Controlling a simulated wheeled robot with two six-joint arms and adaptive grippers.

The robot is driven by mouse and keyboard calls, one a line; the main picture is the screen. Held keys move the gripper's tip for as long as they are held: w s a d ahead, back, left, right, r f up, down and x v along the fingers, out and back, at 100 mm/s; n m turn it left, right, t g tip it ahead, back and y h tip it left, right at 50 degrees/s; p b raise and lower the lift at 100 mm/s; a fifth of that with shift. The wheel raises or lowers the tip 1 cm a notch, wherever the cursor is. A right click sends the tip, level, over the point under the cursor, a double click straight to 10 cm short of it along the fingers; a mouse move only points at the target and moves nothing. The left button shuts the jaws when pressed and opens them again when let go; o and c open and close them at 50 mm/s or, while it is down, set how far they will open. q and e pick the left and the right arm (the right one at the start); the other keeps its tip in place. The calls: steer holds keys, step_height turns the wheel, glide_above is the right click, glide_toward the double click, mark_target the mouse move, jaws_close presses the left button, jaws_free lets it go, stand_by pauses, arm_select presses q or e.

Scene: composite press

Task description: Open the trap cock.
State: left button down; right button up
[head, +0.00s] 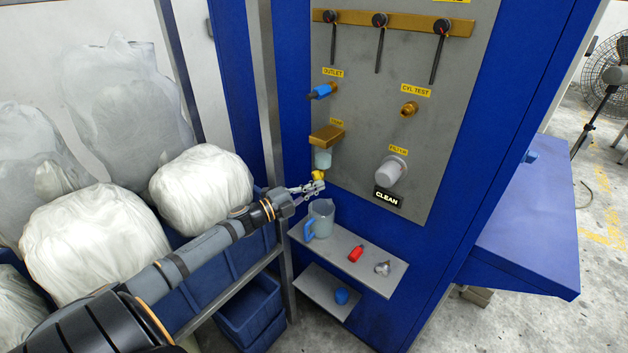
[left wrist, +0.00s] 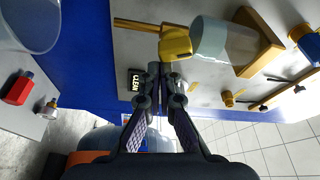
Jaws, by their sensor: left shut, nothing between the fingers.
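The trap cock (head: 319,175) is a small yellow fitting under the trap's clear bowl (head: 322,158), which hangs from a brass block (head: 327,135). In the left wrist view the yellow cock (left wrist: 176,42) sits at the end of the bowl (left wrist: 210,38), with a thin brass stem (left wrist: 136,25) running left from it. My left gripper (head: 314,187) is shut and empty, its fingertips (left wrist: 166,70) right at the cock's near edge. I cannot tell whether they touch it. My right gripper is out of view.
A blue cap (head: 341,296) lies on a lower shelf. The filter (head: 391,170) and CLEAN sign (head: 388,197) are right of the cock.

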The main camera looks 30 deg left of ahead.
arm_select(q)
steer(key=shift+a+f+m+g, duration=0.1)
steer(key=shift+m+g, duration=0.2)
steer(key=shift+m, duration=0.4)
stand_by(0.4)
steer(key=shift+a+f, duration=0.1)
stand_by(2.0)
stand_by(0.5)
